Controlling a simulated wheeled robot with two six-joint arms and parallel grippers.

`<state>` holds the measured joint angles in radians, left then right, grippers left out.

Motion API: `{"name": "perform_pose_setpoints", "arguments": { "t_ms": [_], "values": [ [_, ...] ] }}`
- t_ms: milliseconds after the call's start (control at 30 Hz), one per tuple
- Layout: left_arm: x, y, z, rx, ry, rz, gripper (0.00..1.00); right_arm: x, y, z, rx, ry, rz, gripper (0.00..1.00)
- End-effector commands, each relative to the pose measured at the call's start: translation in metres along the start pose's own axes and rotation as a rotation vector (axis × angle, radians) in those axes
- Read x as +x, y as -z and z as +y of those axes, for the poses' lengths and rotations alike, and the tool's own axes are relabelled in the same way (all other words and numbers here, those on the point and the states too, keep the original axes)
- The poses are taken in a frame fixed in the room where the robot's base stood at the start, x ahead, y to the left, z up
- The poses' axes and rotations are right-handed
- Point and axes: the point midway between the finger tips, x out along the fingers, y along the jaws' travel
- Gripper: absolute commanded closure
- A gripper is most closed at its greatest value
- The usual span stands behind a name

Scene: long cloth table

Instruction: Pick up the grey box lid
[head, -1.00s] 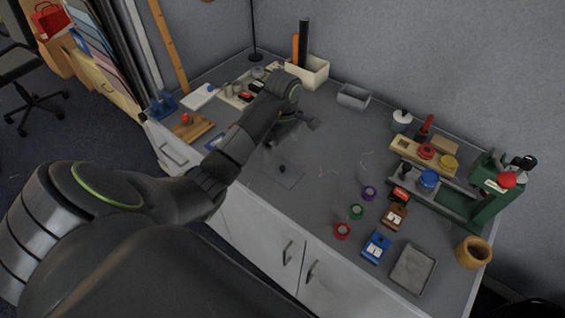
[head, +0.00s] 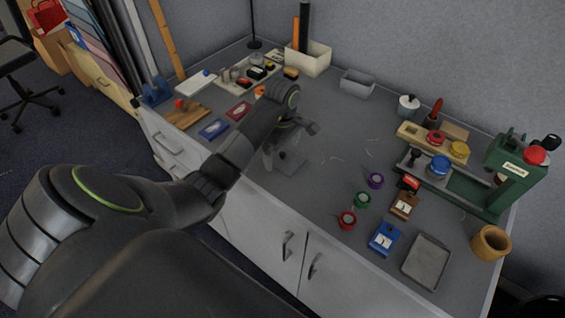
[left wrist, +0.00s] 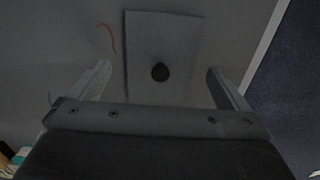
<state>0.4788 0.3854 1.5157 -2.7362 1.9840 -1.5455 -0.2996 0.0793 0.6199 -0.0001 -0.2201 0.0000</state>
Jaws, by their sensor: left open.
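The grey box lid (head: 292,165) is a flat grey plate with a small dark round knob, lying on the table near its front edge. In the left wrist view the lid (left wrist: 160,32) lies ahead, with its knob centred between the fingers. My left gripper (head: 280,148) points down over the lid, its arm hiding part of the area. In the left wrist view the left gripper (left wrist: 158,72) is open, with one finger on each side of the lid and nothing held. Whether the fingers touch the table is unclear. My right gripper is not seen.
A small open grey box (head: 357,84) stands at the back. A white bin (head: 308,60) holds tall rods. Tape rolls, a blue block (head: 384,239), a grey tray (head: 427,262) and a green press (head: 507,175) fill the right side. Thin wire scraps lie right of the lid.

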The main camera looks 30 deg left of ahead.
Motion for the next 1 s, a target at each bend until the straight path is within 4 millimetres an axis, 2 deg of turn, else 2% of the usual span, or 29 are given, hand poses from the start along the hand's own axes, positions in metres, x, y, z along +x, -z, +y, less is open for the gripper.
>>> {"name": "perform_pose_setpoints", "arguments": {
  "t_ms": [100,300,667,1000],
  "values": [
    [0.0085,-0.0002,-0.0004,0.000,0.000,0.000,0.03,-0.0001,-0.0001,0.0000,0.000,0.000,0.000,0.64],
    [0.0084,-0.0002,-0.0002,0.000,-0.001,0.000,0.04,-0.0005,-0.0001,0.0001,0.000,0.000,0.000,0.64],
    [0.0084,-0.0003,-0.0001,0.000,-0.001,0.000,0.50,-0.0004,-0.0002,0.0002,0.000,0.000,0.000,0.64],
    [0.0032,-0.0002,0.0003,0.000,-0.002,0.001,0.51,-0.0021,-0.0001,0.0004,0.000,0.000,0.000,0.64]
  ]
}}
